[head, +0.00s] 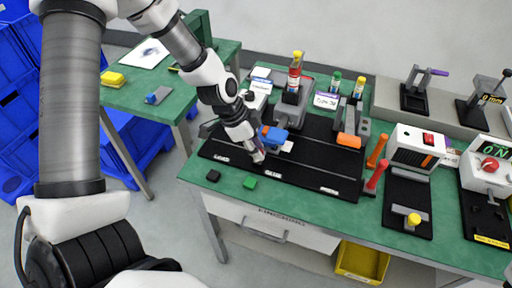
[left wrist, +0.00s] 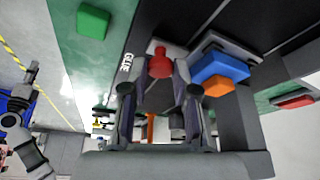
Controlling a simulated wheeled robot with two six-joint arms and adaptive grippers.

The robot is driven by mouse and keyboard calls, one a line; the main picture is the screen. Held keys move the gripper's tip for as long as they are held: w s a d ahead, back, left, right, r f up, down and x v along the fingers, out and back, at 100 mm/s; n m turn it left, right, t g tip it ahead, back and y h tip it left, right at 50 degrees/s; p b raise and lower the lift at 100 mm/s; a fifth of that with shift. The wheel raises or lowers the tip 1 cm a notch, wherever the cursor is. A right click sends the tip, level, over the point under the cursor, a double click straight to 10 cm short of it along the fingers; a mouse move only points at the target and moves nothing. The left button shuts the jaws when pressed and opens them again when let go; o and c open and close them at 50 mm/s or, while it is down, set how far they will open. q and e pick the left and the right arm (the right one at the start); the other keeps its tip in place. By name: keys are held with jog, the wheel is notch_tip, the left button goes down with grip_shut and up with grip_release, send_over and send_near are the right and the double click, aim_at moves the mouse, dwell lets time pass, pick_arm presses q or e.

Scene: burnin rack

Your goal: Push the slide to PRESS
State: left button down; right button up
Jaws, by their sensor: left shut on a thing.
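The black track board (head: 318,183) lies on the green bench, with white labels LOAD at left, GLUE in the middle and PRESS at right along its front edge. My left gripper (head: 258,156) reaches down over the board near the GLUE label. In the left wrist view my left gripper (left wrist: 160,80) is shut on the slide's red knob (left wrist: 160,60), close to the GLUE label. A blue block (left wrist: 220,68) with an orange part (left wrist: 218,87) sits just beside the knob. The slide's body is largely hidden by my gripper. My right gripper is not seen.
An orange block (head: 349,140) stands at the board's right, behind PRESS. Red and orange handles (head: 376,178) stand right of the board. The board between GLUE and PRESS looks clear.

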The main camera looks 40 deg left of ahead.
pick_arm(q)
jog(key=shift+s+a, duration=0.2)
jog(key=shift+a, duration=0.45)
jog(key=c, duration=1)
grip_release()
jog(key=shift+a+f, duration=0.1)
jog(key=shift+c, duration=0.2)
jog(key=shift+o, duration=0.7)
jog(key=shift+w+d, duration=0.15)
jog(key=shift+d, duration=0.2)
jog(key=shift+a+r, duration=0.2)
jog(key=shift+r, duration=0.05)
jog(key=v, duration=1.1)
jog(key=shift+r, duration=0.25)
